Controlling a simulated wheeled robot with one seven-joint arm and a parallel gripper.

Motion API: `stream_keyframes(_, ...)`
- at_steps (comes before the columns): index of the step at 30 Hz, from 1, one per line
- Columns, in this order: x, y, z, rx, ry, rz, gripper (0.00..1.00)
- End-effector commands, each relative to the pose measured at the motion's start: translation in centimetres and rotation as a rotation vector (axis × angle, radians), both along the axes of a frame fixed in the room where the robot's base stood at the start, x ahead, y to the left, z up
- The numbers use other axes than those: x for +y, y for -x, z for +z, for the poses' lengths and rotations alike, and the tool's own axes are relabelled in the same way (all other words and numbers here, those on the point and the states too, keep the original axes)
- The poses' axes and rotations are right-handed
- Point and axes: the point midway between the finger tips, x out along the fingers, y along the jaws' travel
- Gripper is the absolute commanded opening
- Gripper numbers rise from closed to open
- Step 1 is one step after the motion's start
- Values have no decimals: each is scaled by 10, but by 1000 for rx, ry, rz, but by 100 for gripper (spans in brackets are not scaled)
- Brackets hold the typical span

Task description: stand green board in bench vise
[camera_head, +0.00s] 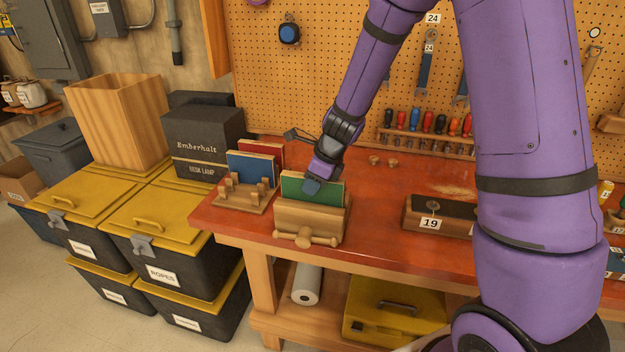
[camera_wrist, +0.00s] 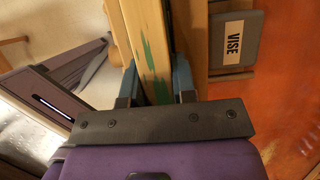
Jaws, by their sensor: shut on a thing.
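The green board (camera_head: 325,190) stands upright in the wooden bench vise (camera_head: 312,217) at the front left of the red workbench. The vise's front jaw hides the board's lower part. In the wrist view my gripper's blue fingers (camera_wrist: 157,88) press on both sides of the board, whose edge (camera_wrist: 146,45) is pale wood with green smears. The vise (camera_wrist: 193,40) runs alongside the board there, with a grey plate labelled VISE. I cannot tell how tightly the vise jaws hold the board.
Left of the vise, a wooden rack (camera_head: 243,197) holds a blue board (camera_head: 251,167), with a red board (camera_head: 263,150) behind. A wooden block numbered 19 (camera_head: 438,217) lies to the right. The red bench top (camera_head: 376,205) is clear between vise and block.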

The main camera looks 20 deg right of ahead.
Motion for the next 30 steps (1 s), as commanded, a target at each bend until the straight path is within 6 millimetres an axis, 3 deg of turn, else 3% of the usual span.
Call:
stream_keyframes(11,0,0,-5,0,0,-1,0)
stream_keyframes(12,0,0,-5,0,0,-1,28)
stream_keyframes(16,0,0,-5,0,0,-1,55)
stream_keyframes(25,0,0,-3,0,0,-1,55)
stream_keyframes(30,1,0,7,-2,0,1,55)
